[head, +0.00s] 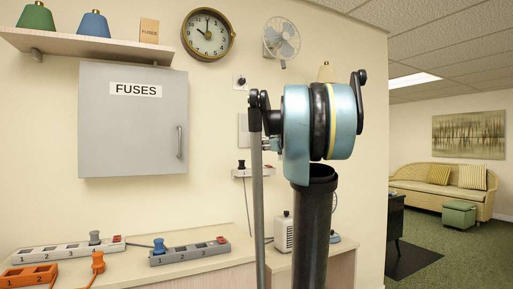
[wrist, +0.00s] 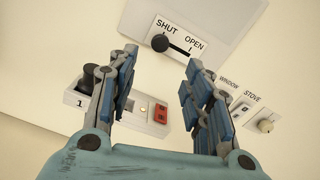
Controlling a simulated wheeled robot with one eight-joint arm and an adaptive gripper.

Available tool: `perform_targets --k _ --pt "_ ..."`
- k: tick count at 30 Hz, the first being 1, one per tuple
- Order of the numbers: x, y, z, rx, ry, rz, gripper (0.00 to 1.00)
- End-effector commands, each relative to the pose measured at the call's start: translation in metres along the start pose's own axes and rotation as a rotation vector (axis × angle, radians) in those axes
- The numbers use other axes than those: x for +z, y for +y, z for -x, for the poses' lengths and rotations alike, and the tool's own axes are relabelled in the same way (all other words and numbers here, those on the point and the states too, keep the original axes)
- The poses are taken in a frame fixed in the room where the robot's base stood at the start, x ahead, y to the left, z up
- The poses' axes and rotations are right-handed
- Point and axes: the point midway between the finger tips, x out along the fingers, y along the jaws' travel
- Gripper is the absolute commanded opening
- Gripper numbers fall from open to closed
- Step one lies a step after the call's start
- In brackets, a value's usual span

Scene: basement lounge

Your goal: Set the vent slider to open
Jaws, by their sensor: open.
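The vent slider shows in the wrist view as a round black knob (wrist: 160,42) in a short dark slot on a pale plate (wrist: 150,27) lettered SHUT and OPEN. The knob is at the SHUT end, and the slot runs right towards OPEN. My gripper (wrist: 161,62) is open and empty, its two blue-padded fingers spread left and right below the plate in the picture. The knob appears between and just beyond the fingertips; I see no contact. In the head view my arm hides the gripper and the slider knob.
A wall power strip (wrist: 75,99) with a black plug and red switch lies behind the left finger. A WINDOW and STOVE switch plate (wrist: 252,104) is right of the right finger. The grey fuse box (head: 132,130) hangs left; several power strips lie on the counter (head: 195,262).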

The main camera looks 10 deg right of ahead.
Motion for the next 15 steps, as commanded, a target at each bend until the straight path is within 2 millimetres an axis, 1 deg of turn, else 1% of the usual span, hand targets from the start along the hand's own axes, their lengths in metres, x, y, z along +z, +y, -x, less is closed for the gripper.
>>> perform_targets --k 1,15 --pt "0.001 0.001 -0.009 0.003 -0.001 0.000 0.46" --pt "0.000 0.001 -0.080 0.002 0.000 0.001 0.46"
